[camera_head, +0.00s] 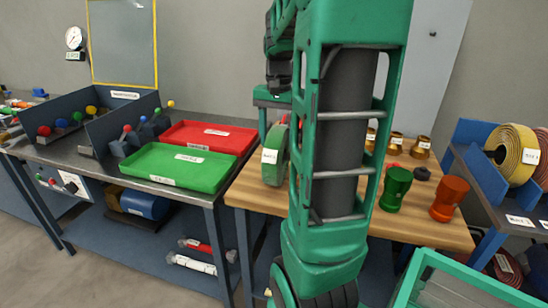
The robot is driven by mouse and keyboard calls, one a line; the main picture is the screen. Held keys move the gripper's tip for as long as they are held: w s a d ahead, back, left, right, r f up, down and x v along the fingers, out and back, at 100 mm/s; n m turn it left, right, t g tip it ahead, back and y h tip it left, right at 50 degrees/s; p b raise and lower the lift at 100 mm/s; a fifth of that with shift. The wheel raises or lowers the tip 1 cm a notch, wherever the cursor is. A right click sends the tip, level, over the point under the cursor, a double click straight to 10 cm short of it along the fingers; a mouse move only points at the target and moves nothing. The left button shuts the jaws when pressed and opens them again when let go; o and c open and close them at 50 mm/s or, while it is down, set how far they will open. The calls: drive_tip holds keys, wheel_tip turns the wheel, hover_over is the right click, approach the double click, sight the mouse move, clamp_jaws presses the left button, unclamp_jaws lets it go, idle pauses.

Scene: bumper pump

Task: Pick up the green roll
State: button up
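The green roll (280,170) stands upright on its edge near the left end of the wooden-topped table (248,188), with a white label on its side. My large green arm rises in front of the table and hides the area just right of the roll. The end of my arm, with my gripper (273,112), is directly above the roll and close to its top. Its fingers are small and partly hidden, so I cannot see whether they are open or whether they touch the roll.
A dark green cup (395,188), an orange cup (449,198) and small brass-coloured parts (421,147) stand on the table's right part. A green tray (177,167) and a red tray (211,136) lie on the left bench. Yellow rolls (516,150) sit in a blue rack at right.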

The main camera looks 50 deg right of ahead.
clamp_jaws()
drive_tip(key=shift+r, duration=0.1)
idle(0.3)
